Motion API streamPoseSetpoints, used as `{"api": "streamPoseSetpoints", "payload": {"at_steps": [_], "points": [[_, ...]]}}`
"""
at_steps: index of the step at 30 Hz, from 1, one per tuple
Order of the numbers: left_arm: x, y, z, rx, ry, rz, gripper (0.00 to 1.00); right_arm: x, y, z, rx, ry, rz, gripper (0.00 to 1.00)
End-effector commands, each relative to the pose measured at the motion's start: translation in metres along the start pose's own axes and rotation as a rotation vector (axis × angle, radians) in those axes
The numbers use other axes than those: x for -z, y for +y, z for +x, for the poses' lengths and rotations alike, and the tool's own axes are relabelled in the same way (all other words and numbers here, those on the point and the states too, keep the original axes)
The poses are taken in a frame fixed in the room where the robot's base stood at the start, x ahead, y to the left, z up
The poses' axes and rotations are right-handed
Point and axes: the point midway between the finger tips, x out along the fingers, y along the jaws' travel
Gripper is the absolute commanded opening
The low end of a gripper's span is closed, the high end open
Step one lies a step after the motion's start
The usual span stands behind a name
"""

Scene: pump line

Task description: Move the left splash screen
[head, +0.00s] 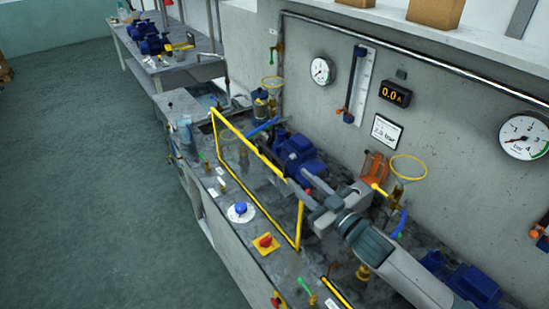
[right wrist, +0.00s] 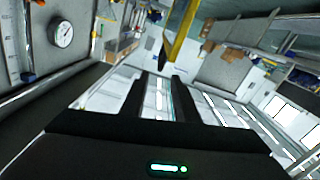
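The left splash screen (head: 247,143) is a clear panel in a yellow frame, standing upright along the front of the pump bench. Its upper right corner is partly hidden by my right gripper (head: 306,197), which points left there. In the right wrist view, a yellow bar of a frame (right wrist: 179,38) ends just beyond and between the fingertips of the right gripper (right wrist: 160,78). The two fingers are apart, with a gap between them, and do not appear to press on the bar. My left gripper is not in view.
A blue pump (head: 300,153) stands behind the screen. A yellow ring (head: 408,167) is near the wall, and another yellow bar (head: 337,293) lies at the lower edge. A red-and-yellow switch (head: 265,243) and blue knob (head: 240,208) sit in front. The floor (head: 90,190) left is clear.

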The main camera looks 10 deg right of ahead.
Motion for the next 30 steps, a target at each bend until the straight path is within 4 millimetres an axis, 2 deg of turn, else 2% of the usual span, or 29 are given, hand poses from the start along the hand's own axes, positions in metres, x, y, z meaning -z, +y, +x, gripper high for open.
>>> {"api": "streamPoseSetpoints", "payload": {"at_steps": [21,30], "points": [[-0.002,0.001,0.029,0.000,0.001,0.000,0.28,-0.001,0.000,0.105,0.000,0.002,-0.001,0.28],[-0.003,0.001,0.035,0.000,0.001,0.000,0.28,0.000,0.000,0.127,0.000,0.000,0.000,0.28]]}}
